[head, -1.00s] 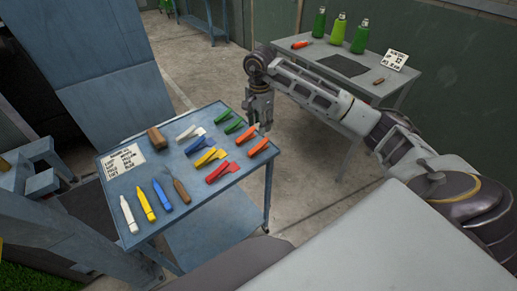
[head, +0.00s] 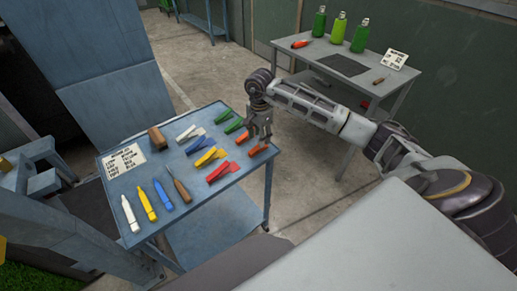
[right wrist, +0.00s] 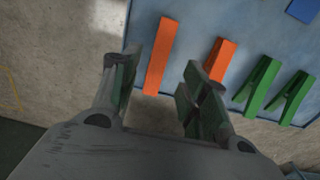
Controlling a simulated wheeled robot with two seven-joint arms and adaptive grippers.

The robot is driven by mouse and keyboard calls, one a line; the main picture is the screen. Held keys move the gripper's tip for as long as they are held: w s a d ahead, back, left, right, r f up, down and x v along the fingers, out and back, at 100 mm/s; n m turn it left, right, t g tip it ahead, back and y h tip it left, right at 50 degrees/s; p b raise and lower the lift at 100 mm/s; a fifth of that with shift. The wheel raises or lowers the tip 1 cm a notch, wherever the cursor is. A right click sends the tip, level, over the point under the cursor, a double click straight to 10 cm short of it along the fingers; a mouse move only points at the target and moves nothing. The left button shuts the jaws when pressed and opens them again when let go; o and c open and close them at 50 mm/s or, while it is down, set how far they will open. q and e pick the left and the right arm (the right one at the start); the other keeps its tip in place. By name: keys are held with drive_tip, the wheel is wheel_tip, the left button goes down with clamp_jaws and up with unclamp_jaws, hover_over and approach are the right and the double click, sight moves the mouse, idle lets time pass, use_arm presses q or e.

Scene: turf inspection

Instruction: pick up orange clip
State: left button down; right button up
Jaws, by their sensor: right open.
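Two orange clips lie at the right edge of the blue-grey table (head: 225,192): a farther orange clip (head: 241,139) and a nearer orange clip (head: 257,150), partly covered by my gripper. My right gripper (head: 259,138) hangs fingers-down above that edge, open and empty. In the right wrist view one orange clip (right wrist: 160,56) shows between and beyond the fingers, and the other orange clip (right wrist: 222,57) is partly hidden behind the right finger. No contact with either clip is visible. My left gripper is not in view.
Close by lie green clips (head: 234,126), a blue clip (head: 196,145), a yellow clip (head: 206,157) and a red clip (head: 222,171). Markers, a brown block (head: 157,139) and a label card (head: 124,160) lie to the left. A grey table (head: 345,67) with green bottles stands behind.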

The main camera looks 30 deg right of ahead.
drive_tip(key=shift+s+d+f+p, duration=0.15)
drive_tip(key=shift+f+p, duration=0.55)
drive_tip(key=shift+f, duration=1.9)
drive_tip(key=c, duration=0.9)
